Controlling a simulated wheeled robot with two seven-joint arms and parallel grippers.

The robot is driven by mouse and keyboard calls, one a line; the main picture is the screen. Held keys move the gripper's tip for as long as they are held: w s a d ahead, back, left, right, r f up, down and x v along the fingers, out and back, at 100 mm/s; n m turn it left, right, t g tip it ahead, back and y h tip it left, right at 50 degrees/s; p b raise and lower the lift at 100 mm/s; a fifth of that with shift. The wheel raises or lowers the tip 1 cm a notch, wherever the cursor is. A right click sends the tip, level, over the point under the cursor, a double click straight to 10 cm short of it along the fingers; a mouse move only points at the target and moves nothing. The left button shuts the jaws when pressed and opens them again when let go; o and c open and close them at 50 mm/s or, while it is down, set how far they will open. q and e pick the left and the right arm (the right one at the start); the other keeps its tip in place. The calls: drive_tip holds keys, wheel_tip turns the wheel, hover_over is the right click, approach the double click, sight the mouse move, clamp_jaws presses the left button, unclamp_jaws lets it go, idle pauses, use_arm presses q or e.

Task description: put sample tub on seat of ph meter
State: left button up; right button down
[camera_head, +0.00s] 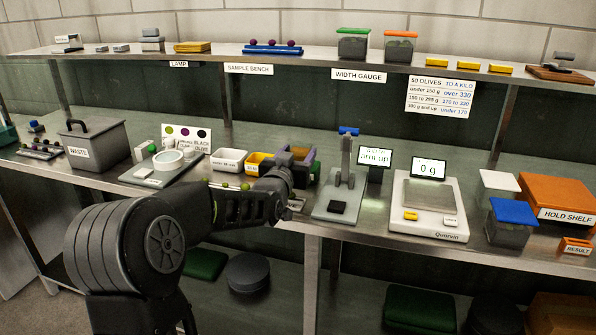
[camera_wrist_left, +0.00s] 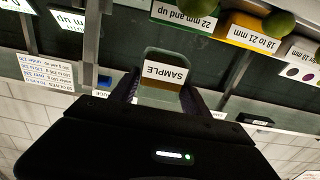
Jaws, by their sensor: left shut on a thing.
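My left gripper (camera_head: 300,158) is shut on the sample tub, a small clear tub whose white SAMPLE label (camera_wrist_left: 166,72) faces the left wrist camera. In the head view the tub is mostly hidden by the gripper, above the bench beside the sorting bins. Right of the gripper stands an instrument (camera_head: 343,181) with a grey base, an upright post, a blue top and a black square pad (camera_head: 338,207). Its screen (camera_head: 374,157) seems to read "warm up". I take it for the pH meter, but no readable name confirms this. The black pad looks empty. My right gripper is not in view.
White (camera_head: 229,161) and yellow bins (camera_head: 258,164) are left of the gripper. A shelf runs above.

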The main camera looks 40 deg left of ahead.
use_arm(q)
wheel_tip(320, 180, up, 2)
drive_tip(key=shift+r, duration=0.1)
idle(0.7)
